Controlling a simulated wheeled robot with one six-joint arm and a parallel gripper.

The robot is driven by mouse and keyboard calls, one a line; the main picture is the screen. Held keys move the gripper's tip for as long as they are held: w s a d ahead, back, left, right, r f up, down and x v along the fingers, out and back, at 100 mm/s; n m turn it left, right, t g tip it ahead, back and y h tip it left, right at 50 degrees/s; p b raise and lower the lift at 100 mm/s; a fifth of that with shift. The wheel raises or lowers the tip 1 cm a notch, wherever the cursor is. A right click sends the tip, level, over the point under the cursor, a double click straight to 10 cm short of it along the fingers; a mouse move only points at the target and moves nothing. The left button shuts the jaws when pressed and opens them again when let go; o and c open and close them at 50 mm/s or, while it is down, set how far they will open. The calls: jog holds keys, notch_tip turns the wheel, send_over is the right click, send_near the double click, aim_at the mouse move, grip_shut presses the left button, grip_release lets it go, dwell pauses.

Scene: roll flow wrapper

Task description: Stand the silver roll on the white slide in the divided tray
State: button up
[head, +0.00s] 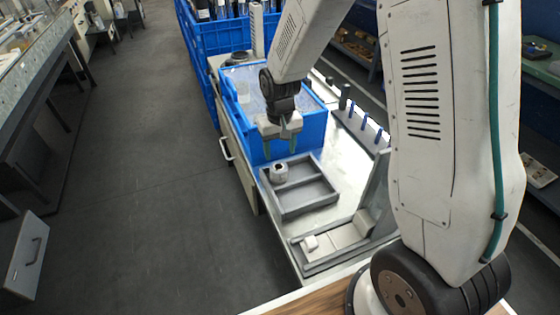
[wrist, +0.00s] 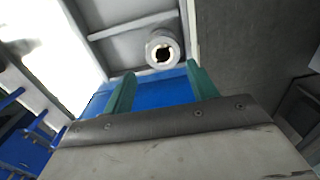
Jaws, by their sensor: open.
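The silver roll (head: 279,173) stands upright with its hole facing up, in the back left corner of the grey divided tray (head: 290,213). In the wrist view the roll (wrist: 153,40) shows as a ring ahead of the fingertips, beside the tray wall (wrist: 191,35). My gripper (head: 281,148) points down above the tray's back edge, by the blue bin. Its green fingers are apart with nothing between them, also in the wrist view (wrist: 160,78). The pale slide (head: 343,237) lies in a grey frame in front of the tray. A small white block (head: 310,243) sits at its left end.
A blue bin (head: 312,135) with a clear lining stands right behind the tray. A rack with blue-topped pegs (head: 364,122) is at the right. A taller blue crate (head: 205,50) is farther back. Open floor (head: 130,170) lies to the left.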

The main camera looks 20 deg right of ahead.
aim_at(280, 166)
jog(key=s+d+r, duration=0.1)
jog(key=s+r, duration=0.5)
jog(key=r, duration=0.3)
jog(key=s+d+r, duration=0.1)
jog(key=s+r, duration=0.6)
jog(key=r, duration=0.3)
jog(key=s+r, duration=0.2)
jog(key=s, duration=0.5)
jog(key=s+d+r+t, duration=0.1)
jog(key=s+r, duration=0.1)
jog(key=s, duration=0.6)
jog(key=shift+s+r, duration=0.25)
jog(key=shift+r, duration=0.1)
